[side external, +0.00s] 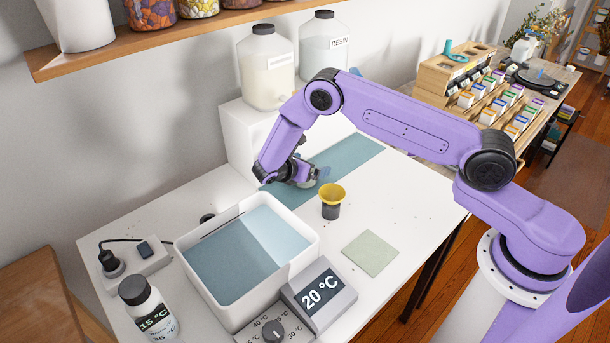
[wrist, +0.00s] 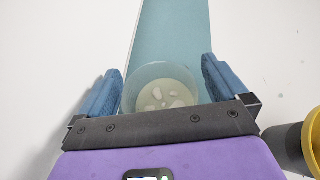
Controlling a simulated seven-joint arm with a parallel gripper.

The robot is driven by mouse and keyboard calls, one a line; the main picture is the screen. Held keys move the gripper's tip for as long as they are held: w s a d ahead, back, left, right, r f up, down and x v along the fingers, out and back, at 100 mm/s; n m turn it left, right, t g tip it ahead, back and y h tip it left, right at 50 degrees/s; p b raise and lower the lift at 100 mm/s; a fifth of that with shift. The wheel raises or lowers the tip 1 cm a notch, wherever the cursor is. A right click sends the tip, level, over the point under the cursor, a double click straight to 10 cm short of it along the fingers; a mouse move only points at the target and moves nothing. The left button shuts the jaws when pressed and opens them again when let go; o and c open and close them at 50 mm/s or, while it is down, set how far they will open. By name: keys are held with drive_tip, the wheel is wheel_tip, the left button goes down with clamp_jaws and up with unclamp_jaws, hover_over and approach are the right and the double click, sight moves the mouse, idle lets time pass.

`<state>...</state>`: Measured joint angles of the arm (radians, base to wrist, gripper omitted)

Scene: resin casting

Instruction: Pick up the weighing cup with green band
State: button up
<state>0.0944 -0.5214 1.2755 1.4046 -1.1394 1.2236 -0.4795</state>
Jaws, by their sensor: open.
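In the wrist view a clear, round cup (wrist: 163,92) with pale pieces or marks at its bottom stands on a teal strip (wrist: 176,30). I cannot make out a green band on it. My gripper (wrist: 162,70) is open, with one blue finger on the left of the cup and one on the right. Part of the cup's near side is hidden behind the gripper's dark bar. In the side view my gripper (side external: 304,178) is low at the near end of the teal strip (side external: 345,160), and the cup is mostly hidden there.
A yellow funnel (side external: 332,193) on a dark holder stands close to the right of my gripper. A white water tub (side external: 302,262) is in front of it. A pale green mat (side external: 370,253) and a 20 °C display (side external: 320,290) lie nearer the front. A white block (side external: 250,140) stands behind.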

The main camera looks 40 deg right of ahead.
drive_tip(key=c, duration=1.1)
drive_tip(key=shift+c, duration=0.6)
drive_tip(key=shift+r, duration=0.15)
